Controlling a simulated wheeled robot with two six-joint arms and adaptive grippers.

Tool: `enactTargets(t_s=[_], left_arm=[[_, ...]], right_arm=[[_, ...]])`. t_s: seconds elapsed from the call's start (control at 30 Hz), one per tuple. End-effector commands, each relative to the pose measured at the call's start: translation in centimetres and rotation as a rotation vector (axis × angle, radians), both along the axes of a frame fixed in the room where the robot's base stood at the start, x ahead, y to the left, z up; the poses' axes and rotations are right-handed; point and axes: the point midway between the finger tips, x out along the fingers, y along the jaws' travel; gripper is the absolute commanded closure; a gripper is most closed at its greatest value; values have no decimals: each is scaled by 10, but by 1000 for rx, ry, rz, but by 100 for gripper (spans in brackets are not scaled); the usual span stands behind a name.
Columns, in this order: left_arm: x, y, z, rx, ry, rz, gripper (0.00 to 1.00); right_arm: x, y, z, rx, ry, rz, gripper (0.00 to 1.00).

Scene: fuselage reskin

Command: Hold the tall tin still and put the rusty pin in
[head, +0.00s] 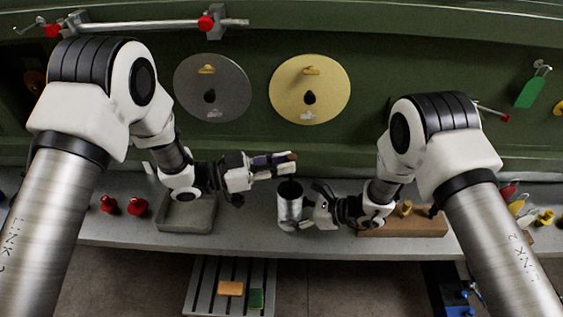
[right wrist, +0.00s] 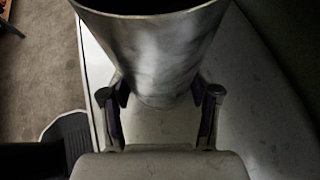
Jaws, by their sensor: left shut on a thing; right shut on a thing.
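The tall tin (head: 290,207) is a shiny grey metal cylinder with a dark open top. It stands upright near the front of the grey bench. My right gripper (head: 308,213) is shut on it from the right. In the right wrist view the tin (right wrist: 155,50) sits between the two fingers, its wide rim towards the top. My left gripper (head: 280,166) is just above and slightly left of the tin's mouth, shut on a small brownish thing at its tips, seemingly the rusty pin (head: 291,156). Its lower part is hidden or too small to make out.
A grey tray (head: 187,218) lies left of the tin and a brown wooden block (head: 405,224) right of it. Red knobs (head: 138,207) stand at the left, yellow and red pieces at the far right. A green panel with two discs (head: 310,75) rises behind.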

Motion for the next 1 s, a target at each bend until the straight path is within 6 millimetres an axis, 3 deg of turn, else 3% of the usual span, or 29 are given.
enactTargets(t_s=[1.0], left_arm=[[0,0,-47,0,0,0,100]], right_arm=[[0,0,-1,-2,2,0,58]])
